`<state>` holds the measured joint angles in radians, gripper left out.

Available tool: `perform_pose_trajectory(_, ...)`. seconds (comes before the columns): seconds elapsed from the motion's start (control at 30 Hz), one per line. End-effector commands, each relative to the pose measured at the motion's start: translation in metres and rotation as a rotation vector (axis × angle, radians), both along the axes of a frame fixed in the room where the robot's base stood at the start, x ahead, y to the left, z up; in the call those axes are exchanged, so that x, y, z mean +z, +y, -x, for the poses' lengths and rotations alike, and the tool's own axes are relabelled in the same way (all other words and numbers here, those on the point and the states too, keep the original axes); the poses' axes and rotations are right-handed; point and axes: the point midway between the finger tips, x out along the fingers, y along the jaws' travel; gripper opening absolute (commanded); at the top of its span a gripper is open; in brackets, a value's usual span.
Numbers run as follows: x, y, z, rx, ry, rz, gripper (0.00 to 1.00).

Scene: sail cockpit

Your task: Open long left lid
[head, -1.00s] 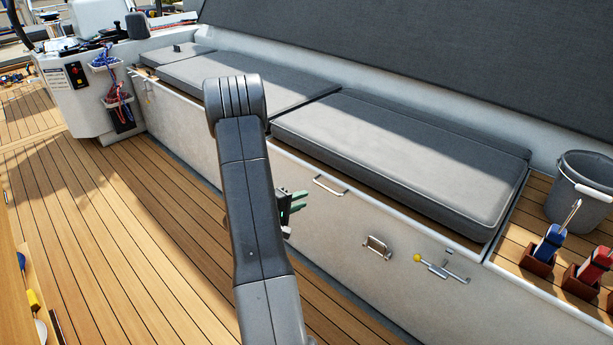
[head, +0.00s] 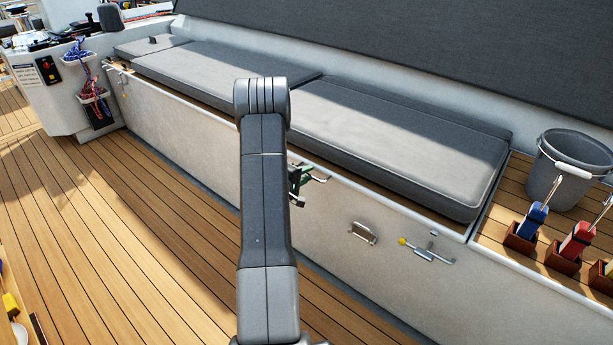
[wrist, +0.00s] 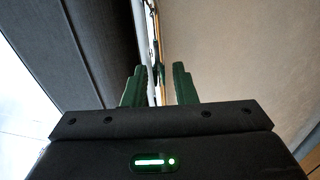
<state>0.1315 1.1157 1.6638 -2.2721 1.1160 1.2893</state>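The long bench lid carries a grey cushion (head: 395,140) and lies flat and closed along the bench. A metal bar handle (head: 320,179) sits on the pale bench front (head: 335,205) just below the lid edge; my gripper hides part of it. My gripper (head: 299,178) is right at this handle, its green fingers partly behind my arm in the head view. In the wrist view my gripper (wrist: 158,85) has its two green fingers apart, one on each side of a narrow strip at the lid edge. I cannot tell whether they touch the handle.
A recessed metal latch (head: 362,233) and a yellow-knobbed bolt (head: 425,250) are on the bench front to the right. A grey bucket (head: 568,170) and winch-handle holders with blue (head: 532,222) and red grips stand at right.

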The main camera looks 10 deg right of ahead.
Motion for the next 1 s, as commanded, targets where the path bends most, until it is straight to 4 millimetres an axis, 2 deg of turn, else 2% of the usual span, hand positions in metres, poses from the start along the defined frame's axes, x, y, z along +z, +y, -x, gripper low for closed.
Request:
perform_pose_trajectory(0.3, -0.001, -0.002, -0.002, 0.000, 0.001, 0.000, 0.25)
perform_pose_trajectory(0.43, -0.001, -0.002, -0.002, 0.000, 0.001, 0.000, 0.01)
perform_pose_trajectory(0.47, -0.001, -0.002, -0.002, 0.000, 0.001, 0.000, 0.00)
perform_pose_trajectory(0.77, 0.002, -0.002, -0.002, 0.001, 0.004, -0.003, 0.00)
perform_pose_trajectory(0.87, 0.010, -0.001, -0.002, 0.001, 0.010, -0.011, 0.00)
perform_pose_trajectory(1.0, 0.030, 0.000, -0.001, 0.001, 0.025, -0.035, 0.00)
